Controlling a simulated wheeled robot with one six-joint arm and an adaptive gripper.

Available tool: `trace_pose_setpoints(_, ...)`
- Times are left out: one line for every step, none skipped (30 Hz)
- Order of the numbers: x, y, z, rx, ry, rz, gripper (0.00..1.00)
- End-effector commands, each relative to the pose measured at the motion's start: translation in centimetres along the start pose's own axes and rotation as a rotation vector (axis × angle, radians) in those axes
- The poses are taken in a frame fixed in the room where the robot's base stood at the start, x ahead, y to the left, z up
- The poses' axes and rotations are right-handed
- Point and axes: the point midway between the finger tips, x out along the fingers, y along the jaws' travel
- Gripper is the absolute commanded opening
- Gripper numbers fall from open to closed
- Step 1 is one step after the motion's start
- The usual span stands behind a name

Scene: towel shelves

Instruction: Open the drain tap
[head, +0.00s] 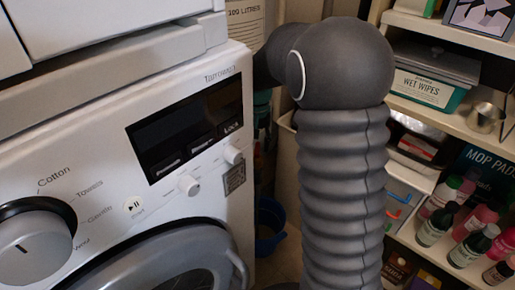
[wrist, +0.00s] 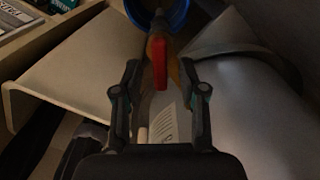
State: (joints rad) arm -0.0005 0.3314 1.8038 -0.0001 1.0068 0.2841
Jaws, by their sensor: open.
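The drain tap (wrist: 159,62) shows in the wrist view as a red lever handle, upper centre. It lies between and just beyond the two fingers of my gripper (wrist: 160,75). My gripper is open, with one dark finger on each side of the red handle, and I see no clear contact. The tap's body behind the handle is partly hidden and dim. In the head view my grey ribbed arm stands in front of the gap beside the washing machine, and neither the tap nor my gripper shows there.
A blue bucket (wrist: 165,14) sits just past the tap, and it also shows in the head view (head: 268,225). A white washing machine (head: 228,205) stands at left. Shelves (head: 440,118) with bottles and a wet wipes box (head: 425,90) stand at right. A pale panel (wrist: 70,75) flanks my gripper.

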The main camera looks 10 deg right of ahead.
Motion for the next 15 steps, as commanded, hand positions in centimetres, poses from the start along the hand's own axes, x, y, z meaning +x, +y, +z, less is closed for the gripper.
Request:
trace_pose_setpoints(-1.2,0.0,-0.1,0.0,0.005,-0.001,0.42)
trace_pose_setpoints(-1.8,0.0,-0.1,0.0,0.005,-0.001,0.42)
trace_pose_setpoints(-2.6,0.0,-0.1,0.0,0.004,-0.001,0.42)
trace_pose_setpoints(-3.2,0.0,-0.1,0.0,0.005,-0.001,0.42)
trace_pose_setpoints(-3.9,0.0,-0.1,0.0,0.005,-0.001,0.42)
trace_pose_setpoints(-4.6,0.0,-0.1,0.0,0.004,-0.001,0.42)
trace_pose_setpoints(-5.2,0.0,-0.1,0.0,0.004,-0.001,0.42)
trace_pose_setpoints(-5.7,0.0,-0.1,0.0,0.004,-0.001,0.42)
trace_pose_setpoints(-6.4,0.0,-0.1,0.0,0.003,-0.001,0.42)
trace_pose_setpoints(-6.9,0.0,-0.1,0.0,0.004,-0.001,0.42)
trace_pose_setpoints(-7.3,0.0,-0.1,0.0,0.003,-0.001,0.42)
trace_pose_setpoints(-7.8,0.0,-0.1,0.0,0.003,-0.001,0.42)
trace_pose_setpoints(-8.2,0.0,-0.1,0.0,0.002,-0.001,0.42)
trace_pose_setpoints(-8.5,0.0,0.0,0.0,0.002,0.0,0.42)
trace_pose_setpoints(-8.8,0.0,-0.1,0.0,0.002,0.0,0.42)
